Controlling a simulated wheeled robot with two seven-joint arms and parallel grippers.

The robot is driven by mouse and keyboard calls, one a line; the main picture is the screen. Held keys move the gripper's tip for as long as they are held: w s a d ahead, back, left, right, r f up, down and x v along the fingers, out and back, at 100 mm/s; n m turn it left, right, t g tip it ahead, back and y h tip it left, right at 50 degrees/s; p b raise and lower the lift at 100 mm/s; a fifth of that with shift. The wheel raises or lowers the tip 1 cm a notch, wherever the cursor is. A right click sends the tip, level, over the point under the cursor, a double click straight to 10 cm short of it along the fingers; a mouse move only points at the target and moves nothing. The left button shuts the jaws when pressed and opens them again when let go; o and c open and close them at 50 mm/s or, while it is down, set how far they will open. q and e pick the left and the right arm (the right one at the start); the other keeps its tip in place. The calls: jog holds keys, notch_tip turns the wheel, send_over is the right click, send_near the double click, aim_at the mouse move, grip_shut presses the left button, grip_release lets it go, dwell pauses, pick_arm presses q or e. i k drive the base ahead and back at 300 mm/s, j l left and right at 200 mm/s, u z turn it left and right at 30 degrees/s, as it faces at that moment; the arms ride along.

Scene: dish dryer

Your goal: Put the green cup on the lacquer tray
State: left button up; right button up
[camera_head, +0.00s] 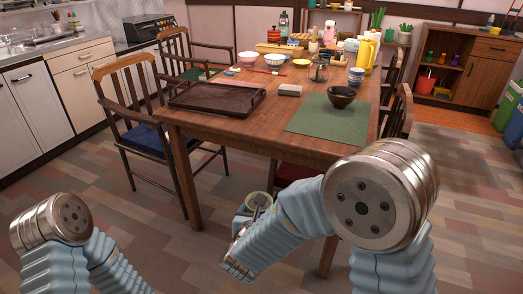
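The lacquer tray (217,98), dark brown and empty, lies on the left part of the wooden table. The green cup (259,199), pale green with its opening showing, is in front of the table, below the height of its top. My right gripper (257,212) is at the cup, with a dark finger showing inside the rim; it appears shut on the cup's wall. My forearm hides part of the gripper and cup. Of my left arm only upper links show at the lower left; its gripper is out of view.
The table (262,137) holds a dark bowl (342,97) on a green mat (318,123), a small grey block (289,90), several bowls, a kettle and a yellow flask (366,55). Chairs stand around it. The tabletop between tray and mat is mostly clear.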

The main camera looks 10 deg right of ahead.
aim_at(191, 100)
jog(key=i+j+z, duration=0.15)
jog(key=j, duration=0.25)
jog(key=i+j+z, duration=0.15)
jog(key=j, duration=0.25)
jog(key=i+j+z, duration=0.15)
jog(key=j, duration=0.3)
jog(key=i+j+z, duration=0.15)
jog(key=j, duration=0.3)
jog(key=j+z, duration=0.15)
jog(key=j, duration=0.3)
